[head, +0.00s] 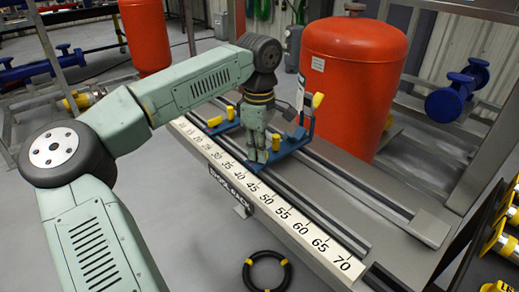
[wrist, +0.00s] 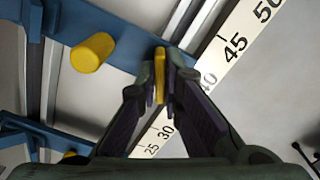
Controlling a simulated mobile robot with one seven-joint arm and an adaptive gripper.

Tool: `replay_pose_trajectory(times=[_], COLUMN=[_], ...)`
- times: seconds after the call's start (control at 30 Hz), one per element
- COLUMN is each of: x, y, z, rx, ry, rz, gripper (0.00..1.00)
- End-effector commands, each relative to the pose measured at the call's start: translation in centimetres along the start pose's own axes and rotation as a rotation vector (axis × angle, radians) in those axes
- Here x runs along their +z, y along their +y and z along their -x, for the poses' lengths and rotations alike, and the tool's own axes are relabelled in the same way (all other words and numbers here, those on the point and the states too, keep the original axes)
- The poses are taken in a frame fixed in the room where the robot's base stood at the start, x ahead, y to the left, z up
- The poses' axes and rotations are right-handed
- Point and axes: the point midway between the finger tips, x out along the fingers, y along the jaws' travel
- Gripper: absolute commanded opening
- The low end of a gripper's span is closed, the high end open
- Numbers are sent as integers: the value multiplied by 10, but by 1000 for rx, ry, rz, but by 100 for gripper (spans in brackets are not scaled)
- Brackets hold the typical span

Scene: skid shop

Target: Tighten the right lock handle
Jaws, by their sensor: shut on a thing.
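A blue sliding carriage (head: 292,146) sits across the rails beside a white numbered scale (head: 225,162). My gripper (head: 262,155) points down at the carriage's near right end, by the scale. In the wrist view, its fingers (wrist: 161,88) are closed on a narrow yellow lock handle (wrist: 160,65) at the edge of the blue plate (wrist: 115,32). A bit of yellow (head: 276,142) shows beside the fingers in the head view. The handle's lower part is hidden, so how tight it is cannot be told.
A large red tank (head: 352,75) stands behind the rails. A black ring (head: 267,272) lies on open floor in front.

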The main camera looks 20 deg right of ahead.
Motion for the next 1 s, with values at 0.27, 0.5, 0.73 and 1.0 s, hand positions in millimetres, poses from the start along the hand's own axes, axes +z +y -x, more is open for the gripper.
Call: replay_pose_trajectory(times=[0.27, 0.5, 0.73, 1.0], x=[0, 0, 0, 0], y=[0, 0, 0, 0], z=[0, 0, 0, 0], rx=[0, 0, 2, 2], ry=[1, 1, 0, 0], rz=[123, 197, 413, 426], gripper=[0, 0, 0, 0])
